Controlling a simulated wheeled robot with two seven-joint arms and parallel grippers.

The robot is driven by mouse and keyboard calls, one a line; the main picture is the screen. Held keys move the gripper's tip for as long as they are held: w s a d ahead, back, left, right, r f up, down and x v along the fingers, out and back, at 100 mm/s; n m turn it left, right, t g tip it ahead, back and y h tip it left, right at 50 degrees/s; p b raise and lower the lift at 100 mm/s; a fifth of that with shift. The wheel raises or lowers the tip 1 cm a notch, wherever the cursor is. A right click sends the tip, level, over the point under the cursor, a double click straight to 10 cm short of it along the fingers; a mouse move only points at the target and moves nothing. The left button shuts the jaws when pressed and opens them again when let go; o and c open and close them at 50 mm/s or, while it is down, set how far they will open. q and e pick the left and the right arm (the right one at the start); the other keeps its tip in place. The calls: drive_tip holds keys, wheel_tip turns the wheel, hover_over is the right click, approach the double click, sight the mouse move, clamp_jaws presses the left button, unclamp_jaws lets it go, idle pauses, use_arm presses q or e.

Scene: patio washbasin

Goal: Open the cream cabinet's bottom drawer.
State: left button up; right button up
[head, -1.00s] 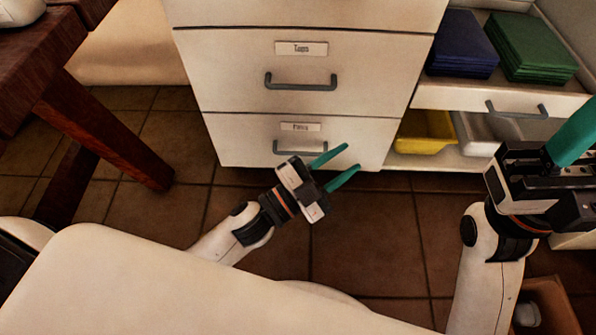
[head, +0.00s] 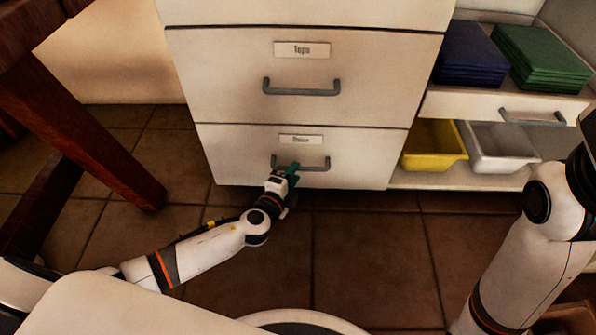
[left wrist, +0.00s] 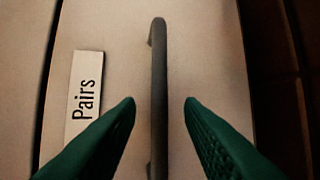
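The cream cabinet (head: 180,75) stands ahead, and its bottom drawer (head: 235,160) looks shut, flush with the front. The drawer has a grey bar handle (head: 318,168) and a label reading "Pairs" (left wrist: 84,95). My left gripper (head: 290,171) is at the handle, its green fingers pointing at the drawer front. In the left wrist view the fingers are open, one on each side of the handle bar (left wrist: 159,70), with gaps showing on both sides. My right arm (head: 545,235) is at the right; its fingers are out of view.
Above is another closed drawer (head: 220,80) with its own handle (head: 300,91). To the right, a shelf unit holds blue and green stacks, a yellow bin (head: 432,147) and a white bin (head: 500,150). A dark wooden table leg (head: 90,140) stands left.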

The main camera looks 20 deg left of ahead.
use_arm(q)
drive_tip(key=shift+b+x, duration=0.4)
drive_tip(key=shift+x, duration=1.3)
clamp_jaws()
